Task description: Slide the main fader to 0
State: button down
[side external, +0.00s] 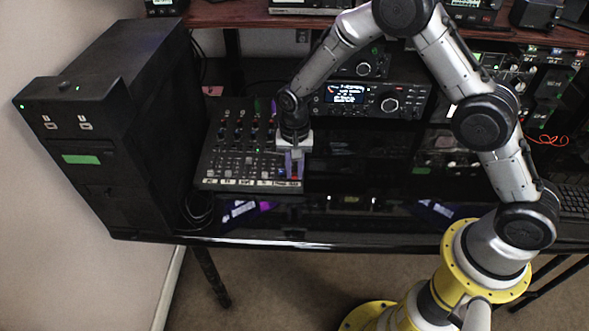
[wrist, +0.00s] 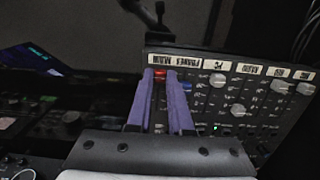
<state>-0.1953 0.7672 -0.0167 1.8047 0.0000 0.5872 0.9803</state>
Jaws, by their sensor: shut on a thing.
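The mixer (side external: 222,150) lies on the desk and also shows in the wrist view (wrist: 245,100). My gripper (side external: 294,174) points down over the mixer's front right corner. In the wrist view its two purple fingers (wrist: 160,80) are closed on either side of the red cap.
A blue fader cap (wrist: 186,86) sits close beside the right finger. Several grey fader caps (wrist: 238,110) stand further along. A black computer tower (side external: 110,130) stands left of the mixer, and a radio (side external: 372,99) stands behind and right. The desk's front edge (side external: 330,240) is close.

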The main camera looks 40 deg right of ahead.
aim_at(295, 165)
jog(key=w+d, duration=0.3)
jog(key=shift+w+r, duration=0.1)
jog(key=shift+r, duration=0.15)
jog(key=c, duration=1.1)
grip_release()
notch_tip(295, 165, up, 14)
jog(key=shift+f, duration=0.1)
